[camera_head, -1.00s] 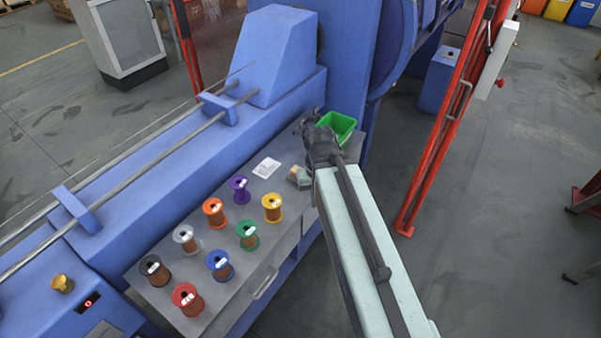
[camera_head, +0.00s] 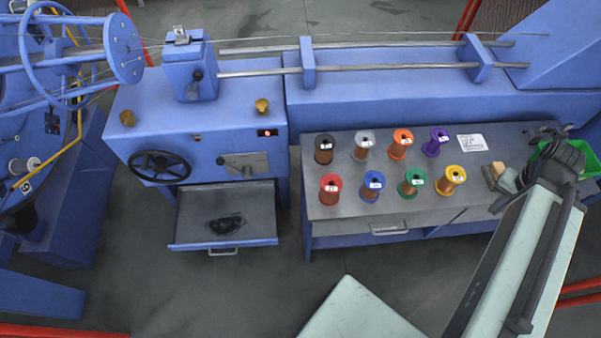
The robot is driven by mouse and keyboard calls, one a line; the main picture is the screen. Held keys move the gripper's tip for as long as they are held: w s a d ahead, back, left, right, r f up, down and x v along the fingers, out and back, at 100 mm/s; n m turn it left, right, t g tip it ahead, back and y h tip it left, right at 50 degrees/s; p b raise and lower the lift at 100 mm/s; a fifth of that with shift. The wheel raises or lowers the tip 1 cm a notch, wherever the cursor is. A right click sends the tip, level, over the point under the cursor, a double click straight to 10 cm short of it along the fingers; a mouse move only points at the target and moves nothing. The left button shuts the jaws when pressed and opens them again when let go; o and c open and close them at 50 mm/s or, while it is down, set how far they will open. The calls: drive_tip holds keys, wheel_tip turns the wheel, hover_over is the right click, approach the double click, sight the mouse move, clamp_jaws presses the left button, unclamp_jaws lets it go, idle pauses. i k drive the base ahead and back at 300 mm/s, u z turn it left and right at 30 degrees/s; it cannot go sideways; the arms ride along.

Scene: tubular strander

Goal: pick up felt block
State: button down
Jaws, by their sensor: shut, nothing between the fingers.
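A small tan block (camera_head: 497,168), which looks like the felt block, lies on the grey bench top (camera_head: 470,208) towards its right end. A grey-green shape touches or overlaps its right side, and I cannot tell what it is. My gripper (camera_head: 543,131) is dark and small in view, above the bench's back right part. It is shut and empty, up and to the right of the block and apart from it. My own wrist and arm hide part of the bench's right end.
Several coloured spools stand in two rows on the bench, including a yellow one (camera_head: 451,181) near the block. A green bin (camera_head: 585,160) is partly behind my wrist. An open drawer (camera_head: 224,222) juts out at left.

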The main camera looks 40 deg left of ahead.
sight(491, 172)
drive_tip(key=u, duration=2.6)
drive_tip(key=k, duration=0.65)
drive_tip(key=z, duration=0.45)
